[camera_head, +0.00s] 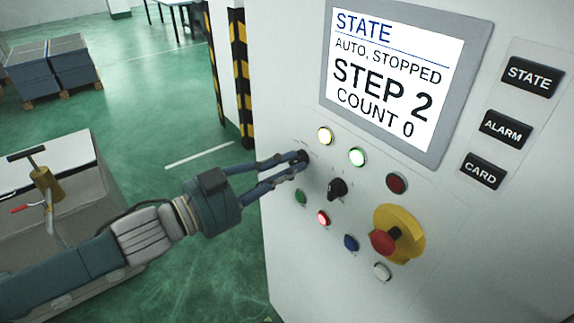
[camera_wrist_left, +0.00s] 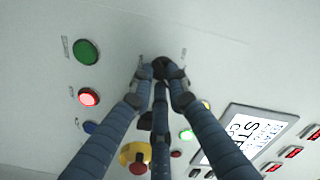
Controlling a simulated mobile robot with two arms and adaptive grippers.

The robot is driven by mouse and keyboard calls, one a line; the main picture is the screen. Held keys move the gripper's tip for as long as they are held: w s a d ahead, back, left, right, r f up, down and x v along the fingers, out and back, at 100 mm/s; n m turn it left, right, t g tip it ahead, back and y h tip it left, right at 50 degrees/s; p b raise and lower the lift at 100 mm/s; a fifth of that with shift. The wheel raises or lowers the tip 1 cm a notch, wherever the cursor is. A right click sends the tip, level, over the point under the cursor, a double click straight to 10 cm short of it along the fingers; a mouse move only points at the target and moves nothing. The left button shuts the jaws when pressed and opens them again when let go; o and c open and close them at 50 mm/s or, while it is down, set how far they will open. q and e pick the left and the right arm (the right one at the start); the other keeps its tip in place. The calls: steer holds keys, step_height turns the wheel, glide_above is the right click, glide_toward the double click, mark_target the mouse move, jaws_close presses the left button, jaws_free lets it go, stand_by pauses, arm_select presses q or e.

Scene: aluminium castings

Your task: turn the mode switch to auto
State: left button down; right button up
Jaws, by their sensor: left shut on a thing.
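My left gripper (camera_head: 298,163) is at the control panel, its fingers closed around a black rotary switch (camera_head: 303,156) at the left of the button group. This is probably the mode switch; its label is too small to read. In the left wrist view the fingertips (camera_wrist_left: 163,72) meet on the dark knob (camera_wrist_left: 172,70), which they mostly hide, so its pointing direction cannot be told. The screen (camera_head: 392,75) reads "STATE", "AUTO, STOPPED", "STEP 2", "COUNT 0". My right gripper is not in view.
A second black knob (camera_head: 337,188) sits close to the right of the fingers. Green (camera_head: 300,197), red (camera_head: 323,217) and blue (camera_head: 351,243) buttons lie below. A red emergency stop (camera_head: 383,242) on yellow is lower right. A striped post (camera_head: 241,78) stands left of the cabinet.

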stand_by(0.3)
arm_select(q)
steer(key=c, duration=1.7)
jaws_free()
steer(key=shift+v, duration=6.05)
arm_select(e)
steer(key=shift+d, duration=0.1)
